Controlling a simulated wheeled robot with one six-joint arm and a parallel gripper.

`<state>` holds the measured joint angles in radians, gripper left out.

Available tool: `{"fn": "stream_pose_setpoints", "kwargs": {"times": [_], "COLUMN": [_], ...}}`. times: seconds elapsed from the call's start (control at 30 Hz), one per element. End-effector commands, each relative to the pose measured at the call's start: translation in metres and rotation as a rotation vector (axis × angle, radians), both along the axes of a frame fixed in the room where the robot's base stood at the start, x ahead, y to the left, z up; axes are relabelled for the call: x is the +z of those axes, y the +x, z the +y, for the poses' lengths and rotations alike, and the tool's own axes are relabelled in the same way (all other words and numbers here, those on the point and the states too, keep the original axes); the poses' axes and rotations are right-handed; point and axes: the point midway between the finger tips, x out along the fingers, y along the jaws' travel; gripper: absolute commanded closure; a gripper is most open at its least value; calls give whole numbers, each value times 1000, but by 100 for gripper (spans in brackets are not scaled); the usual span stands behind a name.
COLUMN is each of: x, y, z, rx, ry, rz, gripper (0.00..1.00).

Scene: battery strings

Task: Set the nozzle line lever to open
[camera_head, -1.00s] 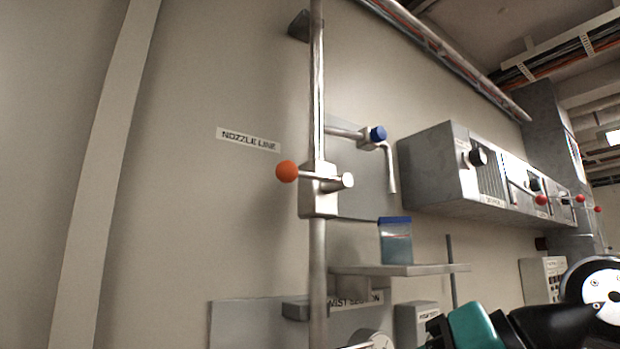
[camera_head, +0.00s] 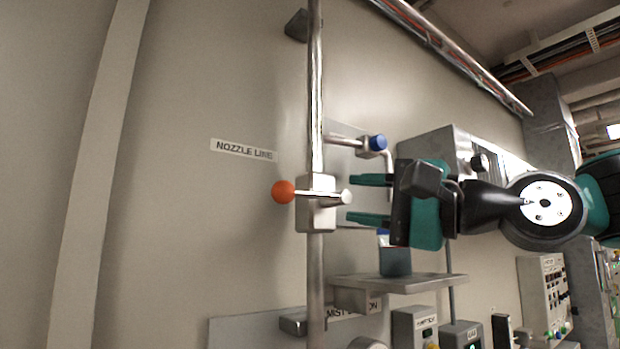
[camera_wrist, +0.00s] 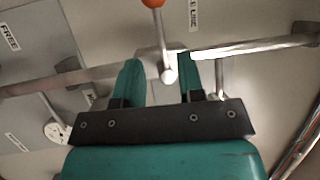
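The nozzle line lever is a metal rod with an orange ball (camera_head: 283,192) on its left end. It lies level across the valve body (camera_head: 316,205) on the upright pipe (camera_head: 317,90). The "NOZZLE LINE" label (camera_head: 244,150) is on the wall to its left. My gripper (camera_head: 368,201) is open, just right of the valve, its two teal fingers one above the other and pointing at it. In the wrist view the rod's blunt end (camera_wrist: 169,76) shows between the open fingers, with the orange ball (camera_wrist: 153,3) at the top edge. I see no contact.
A blue-knobbed tap (camera_head: 377,143) sticks out just above my gripper. A blue-lidded jar (camera_head: 395,260) stands on a shelf (camera_head: 400,284) below it. A grey cabinet (camera_head: 440,150) is behind my arm.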

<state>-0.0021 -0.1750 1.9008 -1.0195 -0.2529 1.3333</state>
Motion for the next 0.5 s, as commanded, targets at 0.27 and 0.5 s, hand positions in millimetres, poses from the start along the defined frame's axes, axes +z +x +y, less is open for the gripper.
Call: {"fn": "stream_pose_setpoints", "kwargs": {"times": [0.27,0.5], "x": [14,15], "y": [31,44], "z": [49,67], "rx": [5,0], "ry": [-1,0], "rz": [2,0], "gripper": [64,64]}}
